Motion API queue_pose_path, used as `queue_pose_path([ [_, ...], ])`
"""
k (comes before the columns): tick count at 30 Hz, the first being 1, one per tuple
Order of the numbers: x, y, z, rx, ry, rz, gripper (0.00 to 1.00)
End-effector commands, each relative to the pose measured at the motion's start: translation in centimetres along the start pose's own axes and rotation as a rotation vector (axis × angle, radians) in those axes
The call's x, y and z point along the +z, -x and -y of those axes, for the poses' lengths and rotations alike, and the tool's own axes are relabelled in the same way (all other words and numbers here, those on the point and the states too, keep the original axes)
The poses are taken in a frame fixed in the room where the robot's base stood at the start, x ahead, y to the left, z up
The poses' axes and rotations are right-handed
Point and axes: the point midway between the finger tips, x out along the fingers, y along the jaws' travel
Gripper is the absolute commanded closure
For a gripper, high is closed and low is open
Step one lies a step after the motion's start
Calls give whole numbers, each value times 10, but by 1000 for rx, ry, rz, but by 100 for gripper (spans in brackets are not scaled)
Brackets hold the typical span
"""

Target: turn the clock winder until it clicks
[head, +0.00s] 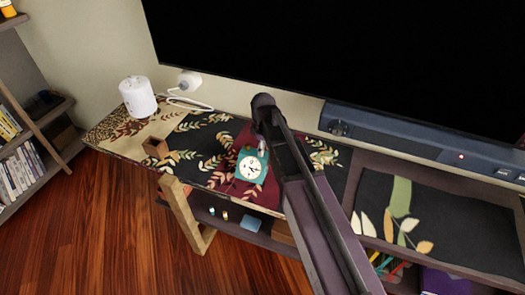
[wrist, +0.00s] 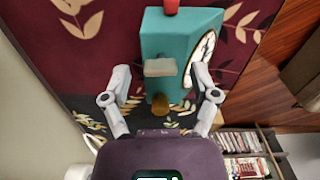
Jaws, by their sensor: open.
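A teal clock (head: 241,175) with a white face stands on the patterned shelf top in the head view. In the wrist view the teal clock (wrist: 165,28) has a red piece on top and its white face turned to the right. A round brass-coloured knob (wrist: 160,104), which looks like the winder, sticks out from the clock's back, with a pale grey tab (wrist: 160,67) beside it. My gripper (wrist: 161,77) is open, its two fingers apart on either side of the tab and knob. I cannot tell whether either finger touches the clock. My arm hides part of the head view.
A white cylinder (head: 138,96) and a small wooden block (head: 156,147) stand left on the shelf top (head: 185,140). A long dark soundbar (head: 400,140) and a large black screen (head: 340,50) lie behind and to the right. Open wooden floor is at the front left.

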Motion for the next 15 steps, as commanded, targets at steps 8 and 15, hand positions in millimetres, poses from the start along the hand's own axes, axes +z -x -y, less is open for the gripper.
queue_pose_path([
  [8, 0, -4, 0, 0, 0, 0, 23],
  [15, 0, -4, 0, 0, 0, 0, 38],
])
